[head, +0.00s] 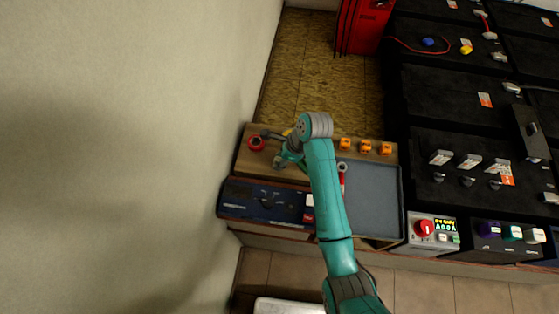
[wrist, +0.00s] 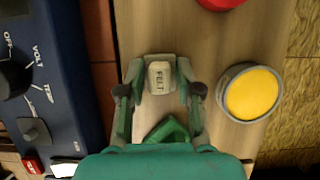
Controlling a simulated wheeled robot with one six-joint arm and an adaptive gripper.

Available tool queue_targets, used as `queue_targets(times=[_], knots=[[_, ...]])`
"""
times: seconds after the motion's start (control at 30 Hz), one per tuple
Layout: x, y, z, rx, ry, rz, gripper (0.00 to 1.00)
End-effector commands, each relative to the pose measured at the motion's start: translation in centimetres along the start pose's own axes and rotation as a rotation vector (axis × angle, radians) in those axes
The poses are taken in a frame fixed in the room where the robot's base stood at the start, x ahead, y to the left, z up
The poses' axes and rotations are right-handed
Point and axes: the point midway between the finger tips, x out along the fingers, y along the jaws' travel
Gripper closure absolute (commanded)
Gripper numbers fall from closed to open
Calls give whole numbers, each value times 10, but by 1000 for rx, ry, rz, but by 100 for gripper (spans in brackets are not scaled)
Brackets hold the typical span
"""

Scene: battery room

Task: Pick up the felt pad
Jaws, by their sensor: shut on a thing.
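In the head view my gripper (head: 281,158) is over the left part of the wooden bench, and the pad is too small or hidden to make out.
A yellow disc in a grey ring (wrist: 250,93) is close on the right, and a red round thing (wrist: 222,3) is ahead. A blue meter box (head: 262,200) borders the bench. Orange pieces (head: 366,147) and a grey tray (head: 375,200) lie to the right.

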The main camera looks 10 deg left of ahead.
Motion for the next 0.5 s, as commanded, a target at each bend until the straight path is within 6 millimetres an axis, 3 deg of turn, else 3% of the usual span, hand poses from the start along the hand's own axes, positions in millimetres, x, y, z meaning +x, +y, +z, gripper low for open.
queue_targets(times=[0.23, 0.5], knots=[[-13, -1, 6, -1, -1, -3, 89], [-60, -1, 25, -2, -2, -3, 89]])
